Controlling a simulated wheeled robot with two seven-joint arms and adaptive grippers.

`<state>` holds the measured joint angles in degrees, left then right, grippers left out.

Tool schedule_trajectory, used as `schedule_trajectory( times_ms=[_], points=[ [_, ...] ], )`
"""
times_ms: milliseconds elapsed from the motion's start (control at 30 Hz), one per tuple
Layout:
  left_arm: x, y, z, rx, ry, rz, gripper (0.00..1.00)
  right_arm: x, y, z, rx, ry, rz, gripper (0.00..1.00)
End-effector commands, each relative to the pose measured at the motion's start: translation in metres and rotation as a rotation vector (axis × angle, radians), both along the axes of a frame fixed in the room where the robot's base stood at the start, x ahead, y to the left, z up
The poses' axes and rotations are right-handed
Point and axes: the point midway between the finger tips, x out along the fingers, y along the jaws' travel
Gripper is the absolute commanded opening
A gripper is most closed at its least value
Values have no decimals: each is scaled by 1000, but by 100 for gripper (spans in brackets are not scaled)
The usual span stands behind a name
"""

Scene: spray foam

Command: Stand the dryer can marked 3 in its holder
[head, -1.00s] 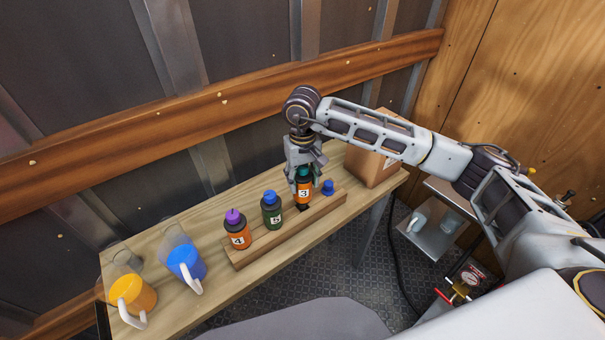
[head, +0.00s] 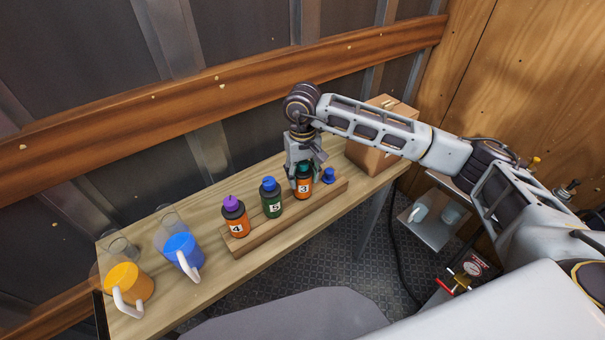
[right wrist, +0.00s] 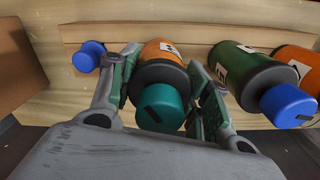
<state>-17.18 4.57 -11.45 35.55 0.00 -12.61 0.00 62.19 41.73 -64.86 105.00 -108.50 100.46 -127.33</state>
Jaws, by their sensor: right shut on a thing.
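The dryer can marked 3 (head: 303,190) is orange and black with a teal cap. It stands upright at the wooden holder (head: 322,198), in line with the other cans, with its base down at the holder's top. My right gripper (head: 303,178) comes down from above and is shut on this can near its top. In the right wrist view the can's teal cap (right wrist: 161,107) and orange body lie between the two fingers. How deep the base sits in its slot cannot be seen exactly. My left gripper is not in view.
In the holder stand green can 5 (head: 271,198), orange can 4 (head: 234,215) and a small blue-capped item (head: 328,176) close beside can 3. A cardboard box (head: 377,155) is at right.

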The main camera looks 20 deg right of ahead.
Motion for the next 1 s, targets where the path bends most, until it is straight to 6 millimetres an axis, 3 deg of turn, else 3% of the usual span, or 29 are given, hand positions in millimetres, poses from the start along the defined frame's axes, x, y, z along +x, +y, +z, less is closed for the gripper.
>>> schedule_trajectory(
  times_ms=[33, 67, 267, 667, 1000],
  points=[
    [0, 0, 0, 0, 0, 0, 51, 0, 0, 1, 0, -1, 0, 14],
    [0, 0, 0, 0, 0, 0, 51, 0, 0, 1, 0, -1, 0, 49],
    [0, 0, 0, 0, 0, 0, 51, 0, 0, 1, 0, -1, 0, 73],
    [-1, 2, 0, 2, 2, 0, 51, 0, 0, 1, 0, 0, 0, 73],
    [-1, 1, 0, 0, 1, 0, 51, 1, 0, 29, 0, -3, 1, 73]
  ],
)
